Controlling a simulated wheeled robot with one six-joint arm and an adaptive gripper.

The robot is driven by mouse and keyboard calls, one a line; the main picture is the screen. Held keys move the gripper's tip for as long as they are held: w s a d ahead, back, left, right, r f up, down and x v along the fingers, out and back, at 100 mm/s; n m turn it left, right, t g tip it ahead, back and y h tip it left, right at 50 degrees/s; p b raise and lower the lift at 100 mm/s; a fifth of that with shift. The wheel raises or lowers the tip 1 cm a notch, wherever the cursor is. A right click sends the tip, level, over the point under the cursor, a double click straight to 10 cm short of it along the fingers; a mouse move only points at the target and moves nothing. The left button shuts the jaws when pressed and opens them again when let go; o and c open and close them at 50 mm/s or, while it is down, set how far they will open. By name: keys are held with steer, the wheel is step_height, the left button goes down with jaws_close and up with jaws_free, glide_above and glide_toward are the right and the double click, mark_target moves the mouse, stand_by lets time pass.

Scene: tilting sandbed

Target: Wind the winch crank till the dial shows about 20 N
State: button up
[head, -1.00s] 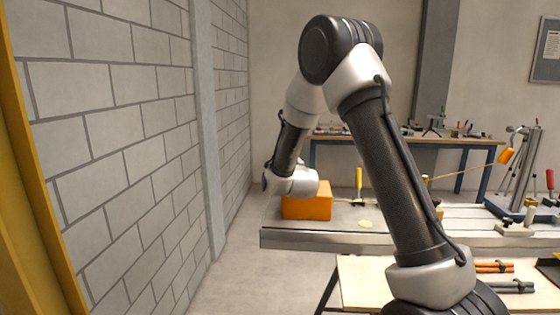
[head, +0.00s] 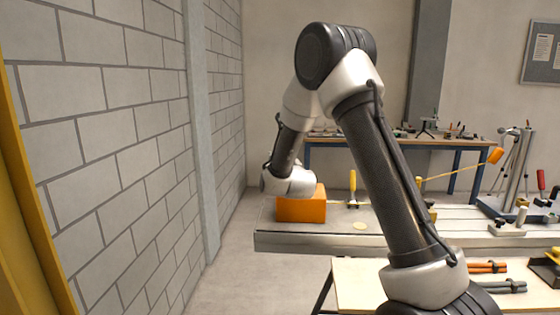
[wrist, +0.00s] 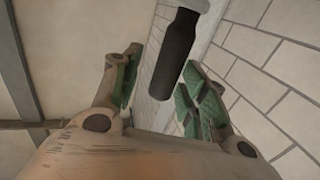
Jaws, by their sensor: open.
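My gripper (wrist: 160,78) is open in the wrist view, with a green-padded finger at each side. A dark cylinder (wrist: 178,52) with a pale grey end stands between or just beyond the fingers. It may be the crank's grip, but I cannot be sure. I cannot tell whether a finger touches it. In the head view my wrist is just above and left of an orange box (head: 302,210) on the sandbed's left end, and my fingers cannot be made out. I see no readable dial.
A long grey bed (head: 330,240) crosses the view, with a yellow-handled tool (head: 352,186) on it. A pale table (head: 350,275) stands in front, and a workbench (head: 330,142) with small items stands behind. A block wall (head: 120,150) rises at the left.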

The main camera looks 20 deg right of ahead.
steer(key=s, duration=0.7)
steer(key=s+a, duration=0.1)
steer(key=s, duration=0.3)
steer(key=shift+s, duration=0.25)
steer(key=shift+s+d+r, duration=0.1)
steer(key=shift+r, duration=0.25)
steer(key=s+d+r+g, duration=0.1)
steer(key=s+g, duration=0.3)
steer(key=s, duration=0.8)
steer(key=s+d+r+g+y, duration=0.1)
steer(key=s+d+g, duration=0.2)
steer(key=s, duration=1)
steer(key=s+d+r+n+g, duration=0.1)
steer(key=s+g, duration=0.5)
steer(key=s, duration=0.7)
steer(key=shift+d+r+g+y, duration=0.3)
steer(key=shift+d+r+g, duration=0.1)
steer(key=shift+d, duration=0.25)
